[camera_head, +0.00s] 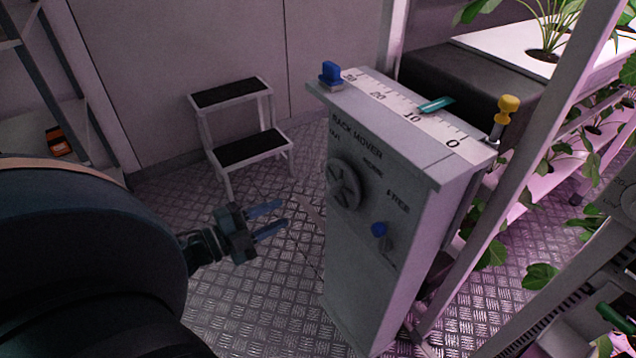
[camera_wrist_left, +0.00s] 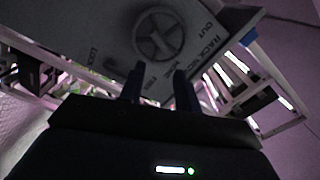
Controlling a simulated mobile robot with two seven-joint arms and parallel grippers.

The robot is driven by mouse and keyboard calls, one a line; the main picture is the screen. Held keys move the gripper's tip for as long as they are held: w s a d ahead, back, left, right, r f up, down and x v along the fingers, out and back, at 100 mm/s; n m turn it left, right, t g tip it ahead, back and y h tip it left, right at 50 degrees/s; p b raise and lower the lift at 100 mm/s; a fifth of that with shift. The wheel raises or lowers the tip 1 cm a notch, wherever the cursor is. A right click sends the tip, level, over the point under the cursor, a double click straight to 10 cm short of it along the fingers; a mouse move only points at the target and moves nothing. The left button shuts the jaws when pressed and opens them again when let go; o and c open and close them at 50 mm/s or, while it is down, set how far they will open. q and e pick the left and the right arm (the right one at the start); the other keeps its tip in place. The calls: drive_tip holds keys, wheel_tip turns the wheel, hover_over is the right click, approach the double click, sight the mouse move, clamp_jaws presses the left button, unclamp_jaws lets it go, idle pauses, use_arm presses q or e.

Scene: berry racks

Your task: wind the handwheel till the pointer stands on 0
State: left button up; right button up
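The handwheel (camera_head: 344,184) is a grey spoked wheel on the front of a grey cabinet (camera_head: 385,240) marked RACK MOVER. The handwheel also shows in the left wrist view (camera_wrist_left: 160,36). On the cabinet's top is a white scale (camera_head: 392,96) running from 30 at the far end to 0 at the near right end. The teal pointer (camera_head: 436,104) stands a little past 10, on its larger-number side. My left gripper (camera_head: 276,219) is open and empty, left of the handwheel and apart from it. My right gripper is not in view.
A blue-handled lever (camera_head: 379,230) sits below the handwheel. A step stool (camera_head: 240,130) stands behind left. Plant racks (camera_head: 560,170) fill the right. The metal floor before the handwheel is clear.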

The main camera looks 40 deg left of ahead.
sight(327, 192)
use_arm(q)
drive_tip(key=w+d+n, duration=0.1)
drive_tip(key=w+n, duration=0.2)
drive_tip(key=w, duration=0.1)
drive_tip(key=w+d+n, duration=0.2)
drive_tip(key=w+n, duration=0.1)
drive_tip(key=w, duration=0.1)
drive_tip(key=w+d+n, duration=0.2)
drive_tip(key=w+n, duration=0.2)
idle(0.4)
clamp_jaws()
